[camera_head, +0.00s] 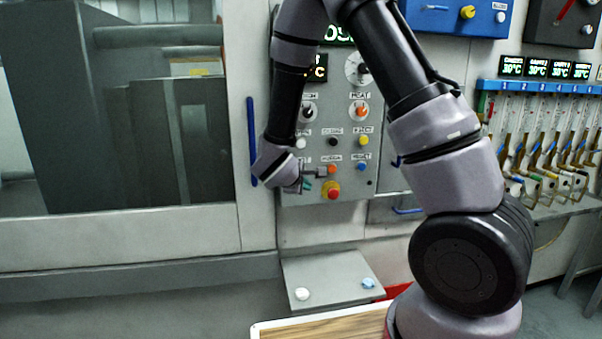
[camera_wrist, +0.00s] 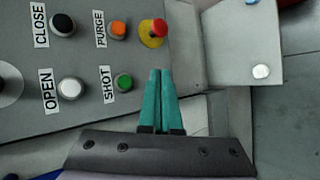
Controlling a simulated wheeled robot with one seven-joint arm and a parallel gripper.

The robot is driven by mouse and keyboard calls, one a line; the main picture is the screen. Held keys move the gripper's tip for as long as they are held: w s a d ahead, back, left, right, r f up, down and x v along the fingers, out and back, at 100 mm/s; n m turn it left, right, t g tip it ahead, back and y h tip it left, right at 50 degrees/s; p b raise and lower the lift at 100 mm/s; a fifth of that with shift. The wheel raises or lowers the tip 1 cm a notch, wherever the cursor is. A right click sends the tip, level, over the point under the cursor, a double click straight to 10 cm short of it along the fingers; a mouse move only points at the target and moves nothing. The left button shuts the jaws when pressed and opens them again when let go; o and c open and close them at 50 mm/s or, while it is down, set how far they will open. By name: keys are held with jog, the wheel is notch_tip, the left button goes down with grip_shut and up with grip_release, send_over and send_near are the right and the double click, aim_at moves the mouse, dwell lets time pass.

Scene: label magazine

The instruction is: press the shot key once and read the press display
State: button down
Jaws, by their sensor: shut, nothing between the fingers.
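The shot key is a green round button (camera_wrist: 124,82) beside its SHOT label on the grey control panel (camera_wrist: 100,95) in the wrist view. In the head view my gripper and wrist hide it. My gripper (camera_wrist: 160,71) has its two teal fingers shut together with nothing between them. In the wrist view the tips appear just to the right of the shot key and below the red knob; contact with the panel cannot be told. In the head view my gripper (camera_head: 308,185) is at the panel's lower part. The press display (camera_head: 338,34) is partly covered by my arm; only some digits show.
Close to the tips are the orange PURGE button (camera_wrist: 118,29) and a red mushroom knob (camera_wrist: 158,28) on yellow. The white OPEN button (camera_wrist: 69,88) and black CLOSE button (camera_wrist: 62,24) lie left. A grey shelf (camera_head: 330,283) juts out below the panel.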

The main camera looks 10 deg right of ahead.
jog(key=w, duration=0.8)
jog(key=shift+w, duration=0.4)
dwell(1.8)
jog(key=shift+w, duration=0.4)
jog(key=shift+w, duration=0.45)
dwell(0.6)
jog(key=shift+s, duration=0.9)
jog(key=shift+s, duration=0.1)
